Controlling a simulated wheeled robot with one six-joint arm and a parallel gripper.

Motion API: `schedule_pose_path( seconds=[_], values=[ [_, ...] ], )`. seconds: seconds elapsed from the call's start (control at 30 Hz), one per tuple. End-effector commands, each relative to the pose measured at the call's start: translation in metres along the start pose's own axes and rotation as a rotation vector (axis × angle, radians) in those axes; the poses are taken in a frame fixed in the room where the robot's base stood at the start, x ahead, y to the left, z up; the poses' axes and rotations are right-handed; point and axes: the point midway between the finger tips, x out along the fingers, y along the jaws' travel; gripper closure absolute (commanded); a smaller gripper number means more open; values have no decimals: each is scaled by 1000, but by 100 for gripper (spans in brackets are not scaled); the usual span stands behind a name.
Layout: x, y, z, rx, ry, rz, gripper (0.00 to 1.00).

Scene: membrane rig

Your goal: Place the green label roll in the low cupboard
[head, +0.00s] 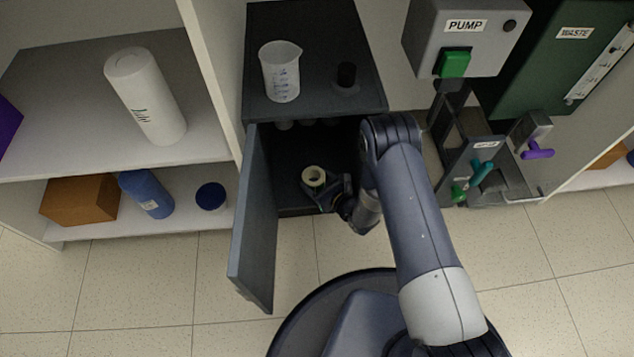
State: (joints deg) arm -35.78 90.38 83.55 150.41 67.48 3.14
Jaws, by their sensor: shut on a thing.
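The label roll (314,174) shows as a small ring with a pale yellow-green top and a dark centre hole. My gripper (322,188) is shut on it, and its jaws partly hide the roll's lower side. The low cupboard (290,160) is dark grey, and its door (256,220) stands open on the left, swung towards me. The roll and my gripper are at the cupboard's opening, over its dark inside. I cannot tell whether the roll touches the cupboard floor. My forearm hides the cupboard's right side.
A beaker (281,72) and a small black object (346,76) stand on the cupboard top. The pump unit (462,35) and a dark rig with coloured handles stand right.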

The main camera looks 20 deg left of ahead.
Motion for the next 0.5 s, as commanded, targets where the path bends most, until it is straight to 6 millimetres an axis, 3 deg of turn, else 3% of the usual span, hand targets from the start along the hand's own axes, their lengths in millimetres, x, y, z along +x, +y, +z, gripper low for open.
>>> schedule_pose_path(
  seconds=[0.27,0.3,0.5],
  values=[
    [1,0,-1,0,-2,0,62],
    [1,0,-1,0,-1,0,35],
    [1,0,-1,0,-1,0,19]
  ],
)
